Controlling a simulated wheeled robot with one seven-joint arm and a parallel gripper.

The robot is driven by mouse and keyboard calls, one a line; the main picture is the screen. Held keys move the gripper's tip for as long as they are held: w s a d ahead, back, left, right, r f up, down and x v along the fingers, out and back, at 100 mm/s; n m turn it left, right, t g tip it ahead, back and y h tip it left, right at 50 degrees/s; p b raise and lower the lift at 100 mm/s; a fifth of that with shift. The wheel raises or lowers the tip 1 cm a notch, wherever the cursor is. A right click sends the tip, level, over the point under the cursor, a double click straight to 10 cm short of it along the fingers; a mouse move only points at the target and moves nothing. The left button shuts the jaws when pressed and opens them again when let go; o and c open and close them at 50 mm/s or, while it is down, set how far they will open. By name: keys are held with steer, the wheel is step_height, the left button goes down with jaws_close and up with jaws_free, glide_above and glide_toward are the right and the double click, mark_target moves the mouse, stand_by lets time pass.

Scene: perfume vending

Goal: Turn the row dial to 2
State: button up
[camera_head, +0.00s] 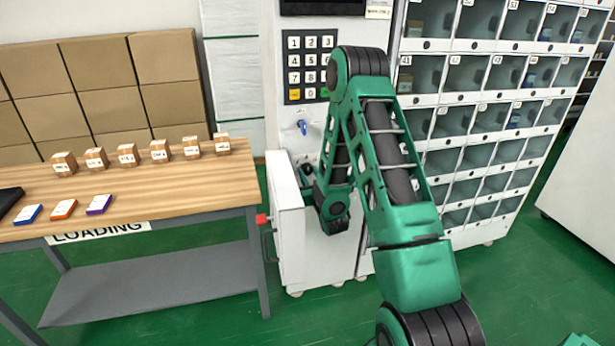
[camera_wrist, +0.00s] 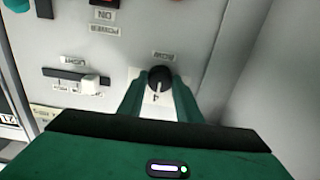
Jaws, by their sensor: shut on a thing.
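The row dial (camera_wrist: 159,80) is a round black knob with a pale pointer on a white plate, on the light grey panel in the wrist view. A small label, hard to read, sits just above it. My gripper (camera_wrist: 158,92) has its two green fingers on either side of the dial, shut on it. The pale pointer faces down toward my gripper in the picture. The numbers around the dial are too small or hidden to read. In the head view my green arm hides the dial, and my gripper cannot be made out clearly.
A white slider (camera_wrist: 91,84) and a power label (camera_wrist: 106,29) are left of the dial. In the head view, a keypad (camera_head: 308,66) and a blue-handled key (camera_head: 302,127) are above. An open white door (camera_head: 285,225) stands left of my arm, near the wooden loading table (camera_head: 190,188).

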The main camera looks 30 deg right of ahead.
steer(key=n, duration=0.5)
steer(key=shift+a, duration=0.1)
steer(key=shift+w+a+n, duration=0.1)
steer(key=shift+n, duration=2.2)
steer(key=o, duration=1)
steer(key=shift+o, duration=0.2)
